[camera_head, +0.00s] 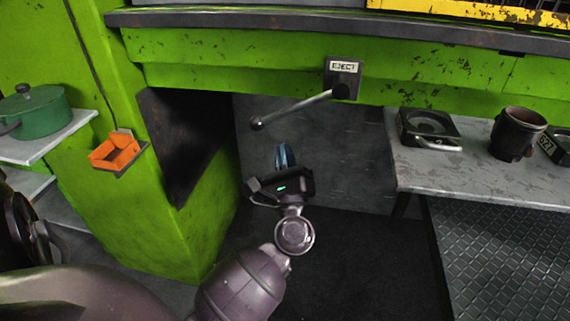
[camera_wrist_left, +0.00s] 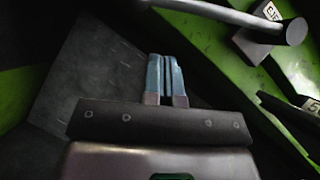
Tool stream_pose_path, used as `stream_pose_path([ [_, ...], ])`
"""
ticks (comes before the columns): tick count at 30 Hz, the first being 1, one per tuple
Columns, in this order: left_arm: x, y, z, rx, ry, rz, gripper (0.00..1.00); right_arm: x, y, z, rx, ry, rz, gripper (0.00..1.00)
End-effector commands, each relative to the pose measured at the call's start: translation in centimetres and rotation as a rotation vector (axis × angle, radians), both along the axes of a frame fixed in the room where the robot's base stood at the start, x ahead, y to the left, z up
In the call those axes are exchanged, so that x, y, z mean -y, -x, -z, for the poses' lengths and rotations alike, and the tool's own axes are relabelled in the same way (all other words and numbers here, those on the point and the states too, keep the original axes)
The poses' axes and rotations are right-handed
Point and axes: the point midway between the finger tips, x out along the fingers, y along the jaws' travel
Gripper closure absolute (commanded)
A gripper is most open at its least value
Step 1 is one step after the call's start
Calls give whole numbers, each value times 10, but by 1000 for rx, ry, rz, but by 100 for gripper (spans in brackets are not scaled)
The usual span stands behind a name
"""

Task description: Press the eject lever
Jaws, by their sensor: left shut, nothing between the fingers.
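The eject lever (camera_head: 296,107) is a grey rod with a round knob at its left end. It slopes down and left from a dark mount under the EJECT label (camera_head: 343,67) on the green press. My right gripper is not in view.
A grey table (camera_head: 480,185) at the right holds a dark mould (camera_head: 428,128) and a dark mug (camera_head: 517,133). A green pot (camera_head: 36,111) stands on a shelf at the left. An orange tray (camera_head: 115,151) hangs on the green post. The floor below the lever looks clear.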

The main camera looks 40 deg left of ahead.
Motion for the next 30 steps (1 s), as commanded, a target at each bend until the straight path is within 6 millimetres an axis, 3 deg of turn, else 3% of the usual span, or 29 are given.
stream_pose_path([
  [9, -22, -2, -35, 4, 0, 0, 100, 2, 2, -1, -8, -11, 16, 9],
  [30, -29, 1, -43, -11, -22, -1, 100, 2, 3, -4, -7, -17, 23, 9],
])
